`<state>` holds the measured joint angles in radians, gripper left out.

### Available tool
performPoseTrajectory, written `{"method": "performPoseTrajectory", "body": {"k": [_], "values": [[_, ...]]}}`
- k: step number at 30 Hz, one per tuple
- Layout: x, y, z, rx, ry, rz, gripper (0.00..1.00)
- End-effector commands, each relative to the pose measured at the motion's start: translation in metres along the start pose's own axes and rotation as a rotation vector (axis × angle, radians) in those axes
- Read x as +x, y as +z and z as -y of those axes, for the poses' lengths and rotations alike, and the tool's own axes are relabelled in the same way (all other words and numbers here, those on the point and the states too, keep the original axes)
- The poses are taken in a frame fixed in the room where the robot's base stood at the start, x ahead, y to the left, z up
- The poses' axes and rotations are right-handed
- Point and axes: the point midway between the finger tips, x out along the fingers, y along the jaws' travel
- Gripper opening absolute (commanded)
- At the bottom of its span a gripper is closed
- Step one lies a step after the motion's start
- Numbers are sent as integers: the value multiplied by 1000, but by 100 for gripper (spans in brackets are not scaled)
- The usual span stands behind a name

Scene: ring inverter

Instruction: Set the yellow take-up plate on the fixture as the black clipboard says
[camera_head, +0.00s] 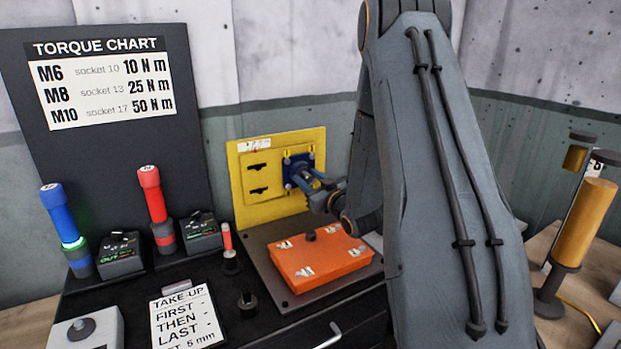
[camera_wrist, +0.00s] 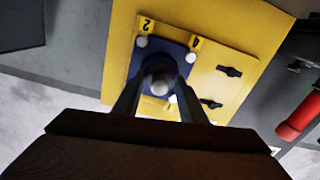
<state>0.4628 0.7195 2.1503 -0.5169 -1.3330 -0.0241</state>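The yellow plate (camera_head: 262,205) stands upright behind the orange block. It carries a blue square (camera_head: 299,159) with pale studs, and two black shapes beside it. My gripper also shows in the head view (camera_head: 311,184). The clipboard (camera_head: 185,318) shows a white sheet reading TAKE UP, FIRST, THEN, LAST, 5 mm; the rest is cut off or unreadable.
An orange block (camera_head: 318,257) lies on a brown base plate (camera_head: 283,291) in front. Blue (camera_head: 60,215) and red (camera_head: 153,195) tools stand at left under a torque chart (camera_head: 104,85). A yellow cylinder (camera_head: 584,225) stands at right. My arm hides the middle right.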

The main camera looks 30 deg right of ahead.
Motion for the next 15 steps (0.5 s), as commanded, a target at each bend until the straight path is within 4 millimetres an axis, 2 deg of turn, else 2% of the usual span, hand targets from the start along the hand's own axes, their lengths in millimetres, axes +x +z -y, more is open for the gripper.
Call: {"method": "performPoseTrajectory", "body": {"k": [4,11,15], "values": [[0,0,-1,0,1,0,38],[-1,0,-2,0,2,0,1],[-1,0,-2,0,2,0,0]]}}
